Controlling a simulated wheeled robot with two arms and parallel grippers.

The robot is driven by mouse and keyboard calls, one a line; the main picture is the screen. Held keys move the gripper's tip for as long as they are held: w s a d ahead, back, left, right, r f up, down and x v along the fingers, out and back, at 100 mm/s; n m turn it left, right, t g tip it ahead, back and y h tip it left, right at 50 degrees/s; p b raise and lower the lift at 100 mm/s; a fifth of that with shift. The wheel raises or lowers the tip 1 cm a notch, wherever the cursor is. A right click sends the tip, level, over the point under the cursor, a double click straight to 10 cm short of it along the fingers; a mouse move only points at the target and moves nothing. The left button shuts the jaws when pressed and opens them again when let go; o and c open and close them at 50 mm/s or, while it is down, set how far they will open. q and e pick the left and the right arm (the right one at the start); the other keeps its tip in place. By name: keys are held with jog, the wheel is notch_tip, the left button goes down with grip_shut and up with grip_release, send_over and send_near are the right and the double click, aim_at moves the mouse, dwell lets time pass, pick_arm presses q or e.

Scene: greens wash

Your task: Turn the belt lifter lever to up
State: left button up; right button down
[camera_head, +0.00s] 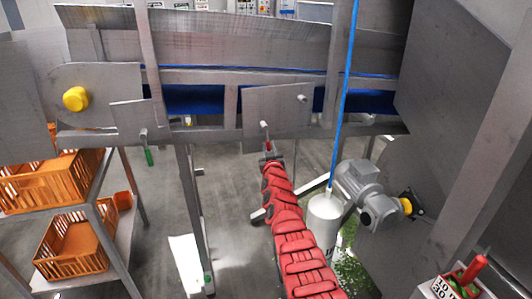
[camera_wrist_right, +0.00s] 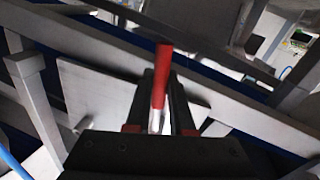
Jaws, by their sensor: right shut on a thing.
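A lever with a red handle (camera_head: 267,146) hangs down from a pivot on a grey plate (camera_head: 283,105) on the conveyor's side. My right gripper (camera_head: 270,160) reaches up to it from below at the end of my red arm. In the right wrist view the red handle (camera_wrist_right: 160,80) stands between the two dark fingers of my right gripper (camera_wrist_right: 161,100), which are shut on it. Part of the handle is hidden by the gripper in the head view. A second lever with a green handle (camera_head: 149,156) hangs from another plate at the left. My left gripper is not in view.
A yellow knob (camera_head: 76,98) is on the conveyor at the left. Orange crates (camera_head: 70,245) stand on a rack at lower left. A blue cord (camera_head: 346,95) runs down to a white cylinder (camera_head: 325,215), next to a grey motor (camera_head: 362,182). A metal leg (camera_head: 190,205) stands left of my arm.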

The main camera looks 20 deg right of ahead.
jog(key=d+n+b, duration=0.1)
jog(key=n+b, duration=0.1)
jog(key=b, duration=0.2)
jog(key=d+n+b, duration=0.2)
jog(key=b, duration=0.3)
jog(key=shift+d+r+n+t, duration=0.15)
jog(key=shift+n+t, duration=0.15)
jog(key=shift+t, duration=0.1)
jog(key=shift+d+r+b, duration=0.1)
jog(key=shift+b, duration=0.25)
jog(key=shift+d+r+n+b, duration=0.1)
jog(key=shift+r+n+b, duration=0.3)
jog(key=shift+n+b, duration=0.1)
jog(key=c, duration=0.8)
grip_release()
